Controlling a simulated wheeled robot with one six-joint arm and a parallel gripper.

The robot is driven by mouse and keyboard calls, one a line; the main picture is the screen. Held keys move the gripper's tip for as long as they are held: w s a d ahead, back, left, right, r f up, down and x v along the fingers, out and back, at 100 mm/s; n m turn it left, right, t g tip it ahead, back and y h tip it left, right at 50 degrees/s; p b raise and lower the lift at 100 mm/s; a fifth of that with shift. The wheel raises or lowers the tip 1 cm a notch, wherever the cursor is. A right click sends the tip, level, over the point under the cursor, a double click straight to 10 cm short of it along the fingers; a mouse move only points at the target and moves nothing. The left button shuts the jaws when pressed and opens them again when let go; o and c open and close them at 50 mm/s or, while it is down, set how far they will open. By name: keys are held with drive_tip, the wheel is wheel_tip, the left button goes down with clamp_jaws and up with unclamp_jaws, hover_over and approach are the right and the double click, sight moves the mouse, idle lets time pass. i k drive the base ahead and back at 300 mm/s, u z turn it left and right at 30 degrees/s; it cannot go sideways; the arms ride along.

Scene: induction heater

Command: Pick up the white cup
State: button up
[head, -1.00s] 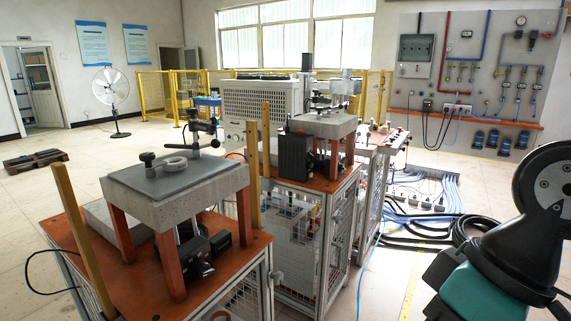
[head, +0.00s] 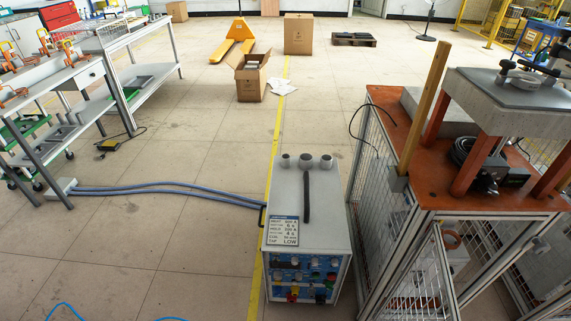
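I cannot make out a white cup for certain in the head view. A dark rod-like piece (head: 306,198) runs along the machine's top. My gripper is not in view.
An orange-topped caged bench (head: 395,104) stands close to the machine's right. Metal workbenches (head: 150,55) stand at the left. Blue hoses (head: 160,189) cross the floor to the machine. An open carton (head: 251,84) lies further back. The middle floor is clear.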

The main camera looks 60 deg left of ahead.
sight(286, 161)
drive_tip(key=k, duration=0.1)
drive_tip(key=u, duration=3.05)
drive_tip(key=i, duration=3.7)
drive_tip(key=z, duration=3.15)
